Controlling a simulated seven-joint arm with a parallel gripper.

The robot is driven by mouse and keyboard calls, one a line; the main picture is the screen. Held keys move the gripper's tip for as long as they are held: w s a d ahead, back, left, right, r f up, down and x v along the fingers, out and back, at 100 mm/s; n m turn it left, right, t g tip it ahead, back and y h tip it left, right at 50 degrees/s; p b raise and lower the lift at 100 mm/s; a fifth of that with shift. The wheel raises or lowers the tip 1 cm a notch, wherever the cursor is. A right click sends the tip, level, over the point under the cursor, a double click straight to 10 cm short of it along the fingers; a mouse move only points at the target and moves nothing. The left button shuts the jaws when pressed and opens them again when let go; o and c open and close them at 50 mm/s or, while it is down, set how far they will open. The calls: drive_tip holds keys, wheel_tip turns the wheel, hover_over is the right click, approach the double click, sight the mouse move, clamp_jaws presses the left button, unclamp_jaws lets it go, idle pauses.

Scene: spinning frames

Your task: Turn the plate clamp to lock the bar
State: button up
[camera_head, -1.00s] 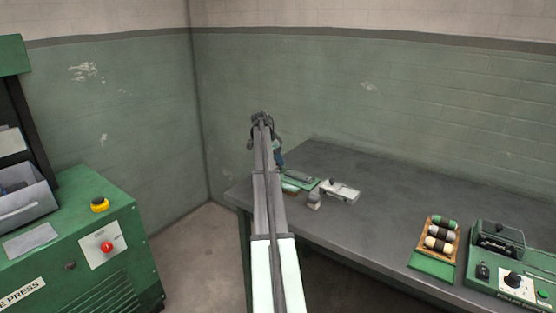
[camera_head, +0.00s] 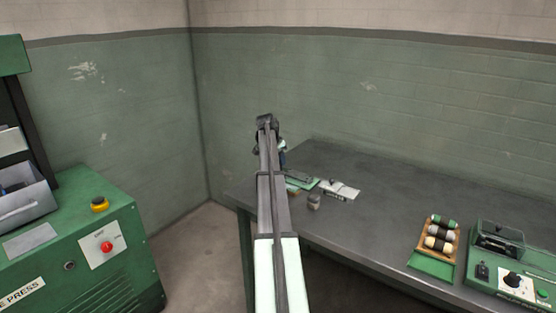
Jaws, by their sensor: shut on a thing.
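A small green fixture with a grey top, which looks like the plate clamp (camera_head: 301,183), lies near the left end of the grey workbench. It is partly hidden behind my arm. I cannot make out the bar at this size. My gripper (camera_head: 284,167) hangs below my wrist at the fixture's left end, mostly hidden by the arm. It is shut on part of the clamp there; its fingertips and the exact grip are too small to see.
A whitish flat piece (camera_head: 340,189) and a small grey cylinder (camera_head: 314,201) stand beside the fixture. A wooden rack of spools (camera_head: 441,236) and a green control box (camera_head: 505,262) stand at the right. A green press machine (camera_head: 75,245) is at the left. The bench's middle (camera_head: 385,210) is clear.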

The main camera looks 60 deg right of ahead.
drive_tip(key=n+t, duration=0.1)
drive_tip(key=n, duration=0.3)
drive_tip(key=n+t, duration=0.1)
drive_tip(key=n, duration=0.1)
drive_tip(key=shift+s+d+t+y, duration=0.1)
drive_tip(key=shift+s+t+y, duration=0.2)
drive_tip(key=n, duration=0.3)
drive_tip(key=n+t+y, duration=0.1)
drive_tip(key=n, duration=0.1)
drive_tip(key=shift+s+d+n+t, duration=0.1)
drive_tip(key=shift+d+n+t, duration=0.05)
drive_tip(key=shift+n+t, duration=0.2)
drive_tip(key=shift+n, duration=0.25)
drive_tip(key=o, duration=1)
drive_tip(key=shift+o, duration=0.2)
drive_tip(key=v, duration=1.3)
drive_tip(key=shift+d+r, duration=0.2)
drive_tip(key=shift+r, duration=0.25)
